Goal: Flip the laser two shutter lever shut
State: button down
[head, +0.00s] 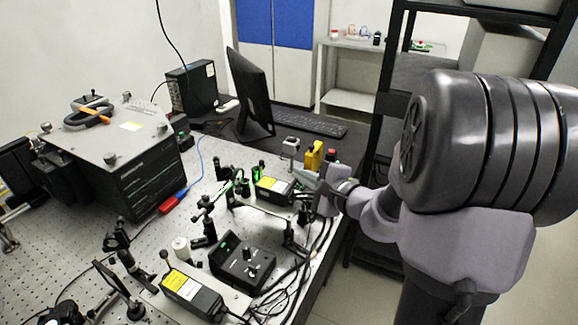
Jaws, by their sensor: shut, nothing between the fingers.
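Two laser boxes with yellow and white labels show in the head view. One laser box (274,190) is in the middle of the bench, and another laser box (192,293) is at the front. I cannot read which is laser two. A small round-knobbed lever (165,257) stands up at the front box's left end. Any lever on the middle box is too small or hidden to make out. My gripper (322,198) is shut and empty, just right of the middle laser box. I cannot tell whether it touches anything there.
A black control box (242,258) stands between the lasers, with cables (290,290) on its right. Optics mounts crowd the bench. A yellow block (314,156) stands behind my gripper. A monitor (250,92) and a large instrument (118,150) are farther back. A black rack (392,75) stands at right.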

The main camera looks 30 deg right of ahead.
jog(key=shift+f+v, duration=0.25)
jog(key=shift+v, duration=0.85)
jog(key=shift+f+v, duration=0.2)
jog(key=shift+v, duration=0.85)
jog(key=shift+s+a, duration=0.1)
jog(key=shift+s, duration=0.05)
